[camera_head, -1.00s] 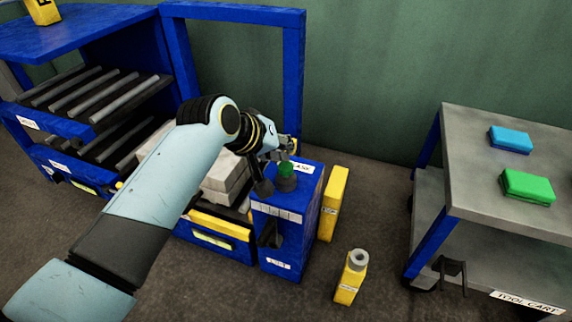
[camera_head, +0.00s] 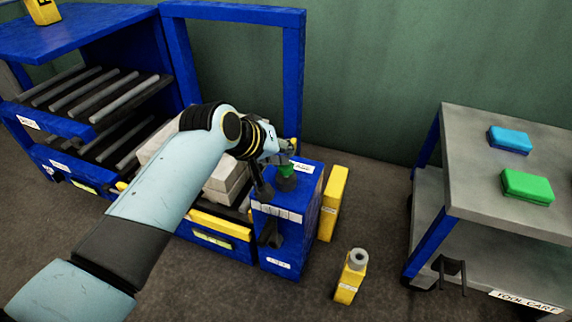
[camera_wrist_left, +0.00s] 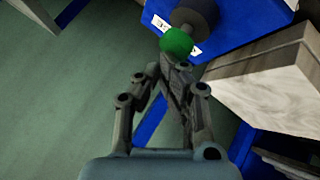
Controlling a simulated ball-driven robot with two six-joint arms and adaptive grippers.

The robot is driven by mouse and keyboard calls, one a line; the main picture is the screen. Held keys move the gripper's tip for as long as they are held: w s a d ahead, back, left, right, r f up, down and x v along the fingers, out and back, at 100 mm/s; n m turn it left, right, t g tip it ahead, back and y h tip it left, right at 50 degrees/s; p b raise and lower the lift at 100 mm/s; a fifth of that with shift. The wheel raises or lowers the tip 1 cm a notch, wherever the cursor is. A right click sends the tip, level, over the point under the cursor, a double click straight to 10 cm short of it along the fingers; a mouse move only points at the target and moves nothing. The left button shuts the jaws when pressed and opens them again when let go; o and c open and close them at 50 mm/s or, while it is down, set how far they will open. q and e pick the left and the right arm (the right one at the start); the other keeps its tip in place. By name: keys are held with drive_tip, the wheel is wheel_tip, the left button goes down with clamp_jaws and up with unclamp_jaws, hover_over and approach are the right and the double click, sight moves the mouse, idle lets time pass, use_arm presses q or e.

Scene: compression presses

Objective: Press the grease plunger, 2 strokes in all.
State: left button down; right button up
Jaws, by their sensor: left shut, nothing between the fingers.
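The grease plunger has a green cap (camera_head: 287,170) above a dark round collar (camera_head: 286,183), on top of a blue box-shaped press (camera_head: 290,235). My left gripper (camera_head: 287,158) is shut and empty, with its fingertips right at the green cap and partly covering it in the head view. In the left wrist view the green cap (camera_wrist_left: 177,42) lies just beyond the closed fingertips (camera_wrist_left: 168,60), with the dark collar (camera_wrist_left: 196,14) behind it. Whether the fingertips touch the cap I cannot tell. My right gripper is not in view.
A blue rack with rollers (camera_head: 95,95) and pale blocks (camera_head: 225,180) stands left of the press. A tool cart (camera_head: 470,170) carries a blue box and a green box.

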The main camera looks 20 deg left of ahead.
use_arm(q)
drive_tip(key=shift+f+b, duration=0.3)
drive_tip(key=shift+f, duration=0.65)
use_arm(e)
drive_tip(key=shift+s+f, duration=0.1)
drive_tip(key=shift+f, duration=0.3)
use_arm(q)
drive_tip(key=shift+s, duration=0.1)
drive_tip(key=shift+r+p, duration=1.45)
drive_tip(key=shift+p, duration=0.05)
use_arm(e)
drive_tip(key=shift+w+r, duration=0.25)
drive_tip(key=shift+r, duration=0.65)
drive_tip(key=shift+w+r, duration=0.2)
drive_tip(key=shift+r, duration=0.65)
use_arm(q)
wheel_tip(320, 180, up, 5)
drive_tip(key=p, duration=0.5)
drive_tip(key=shift+r, duration=0.1)
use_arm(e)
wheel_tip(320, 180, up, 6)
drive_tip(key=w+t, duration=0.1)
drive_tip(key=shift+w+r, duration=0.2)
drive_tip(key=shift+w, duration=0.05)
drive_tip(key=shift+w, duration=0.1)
